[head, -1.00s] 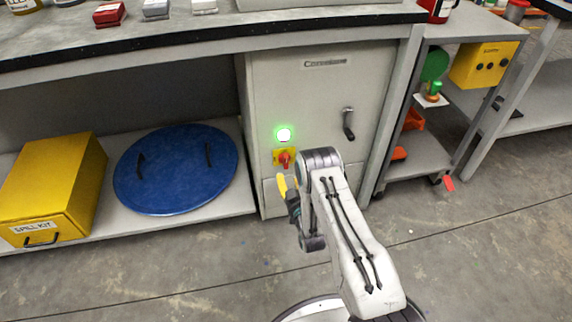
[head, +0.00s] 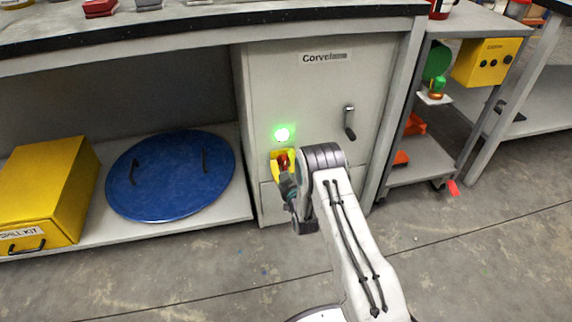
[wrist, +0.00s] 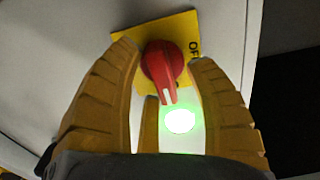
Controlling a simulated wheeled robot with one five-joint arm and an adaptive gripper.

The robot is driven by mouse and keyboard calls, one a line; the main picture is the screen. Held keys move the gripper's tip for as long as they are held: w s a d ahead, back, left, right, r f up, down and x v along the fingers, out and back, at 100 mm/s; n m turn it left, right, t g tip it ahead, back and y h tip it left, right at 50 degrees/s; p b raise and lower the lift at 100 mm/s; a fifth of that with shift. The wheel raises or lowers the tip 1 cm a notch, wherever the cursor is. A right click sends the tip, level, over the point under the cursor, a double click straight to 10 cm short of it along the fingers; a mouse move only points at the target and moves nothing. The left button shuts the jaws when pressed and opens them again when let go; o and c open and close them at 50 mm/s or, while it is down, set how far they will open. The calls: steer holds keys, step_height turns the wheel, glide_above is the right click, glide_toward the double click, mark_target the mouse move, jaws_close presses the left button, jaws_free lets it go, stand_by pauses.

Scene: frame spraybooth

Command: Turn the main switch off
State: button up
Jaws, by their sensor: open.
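The main switch is a red rotary knob (wrist: 163,66) on a yellow plate (wrist: 185,28). Its white pointer mark faces the green lamp in the wrist view, and part of the word OFF shows at the plate's right side. In the head view the knob (head: 284,160) is partly hidden by my gripper (head: 286,172). In the wrist view the yellow fingers of my gripper (wrist: 163,58) are open, one on each side of the knob. Whether they touch it I cannot tell.
The lit green lamp (head: 282,134) is above the switch on the grey cabinet (head: 290,85). A black handle (head: 349,122) is to the right. A blue round lid (head: 170,180) and a yellow spill kit box (head: 45,190) lie on the low shelf at left. Bare floor is in front.

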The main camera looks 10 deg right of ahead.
steer(key=shift+w, duration=0.1)
jaws_close()
stand_by(0.6)
